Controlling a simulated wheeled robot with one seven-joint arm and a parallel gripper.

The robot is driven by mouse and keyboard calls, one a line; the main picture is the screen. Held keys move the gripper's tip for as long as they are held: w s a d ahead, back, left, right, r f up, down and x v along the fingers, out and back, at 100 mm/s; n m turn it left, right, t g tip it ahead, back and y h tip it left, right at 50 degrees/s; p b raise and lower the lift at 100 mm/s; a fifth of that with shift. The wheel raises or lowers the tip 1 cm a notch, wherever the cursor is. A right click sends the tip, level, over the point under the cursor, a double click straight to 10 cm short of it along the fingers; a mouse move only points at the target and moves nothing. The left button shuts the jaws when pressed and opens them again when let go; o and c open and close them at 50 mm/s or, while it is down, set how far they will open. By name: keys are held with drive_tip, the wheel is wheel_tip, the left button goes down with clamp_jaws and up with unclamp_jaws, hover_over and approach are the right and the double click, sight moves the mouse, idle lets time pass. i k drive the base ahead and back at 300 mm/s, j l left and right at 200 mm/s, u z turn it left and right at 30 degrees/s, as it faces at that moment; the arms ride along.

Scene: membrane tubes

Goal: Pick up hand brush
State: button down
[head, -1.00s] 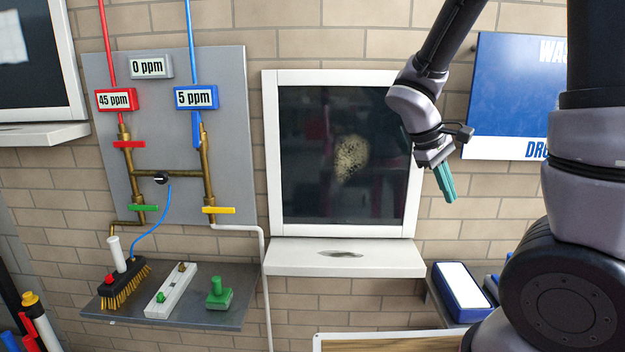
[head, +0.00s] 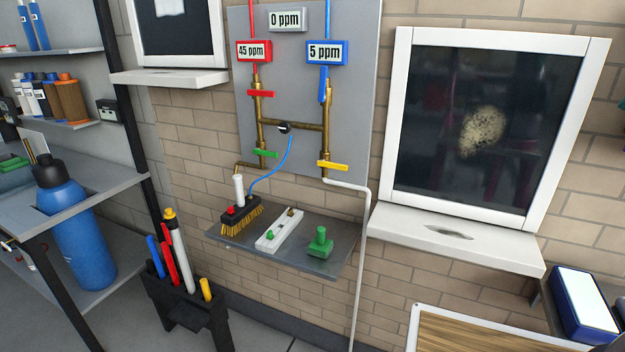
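The hand brush (head: 241,213) is on the left end of a grey wall shelf (head: 331,262) in the head view. A blue hose (head: 283,170) runs from near the brush up to the pipework. My gripper is not in view now, so its state is hidden.
A white fitting (head: 279,231) and a green block (head: 320,242) share the shelf. Below left stands a black holder (head: 188,308) with several coloured tools. A blue cylinder (head: 74,226) is at far left. A window sill (head: 458,236) juts out at right.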

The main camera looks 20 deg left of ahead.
sight(246, 207)
drive_tip(key=u, duration=1.65)
drive_tip(key=i+j, duration=0.95)
drive_tip(key=i, duration=0.1)
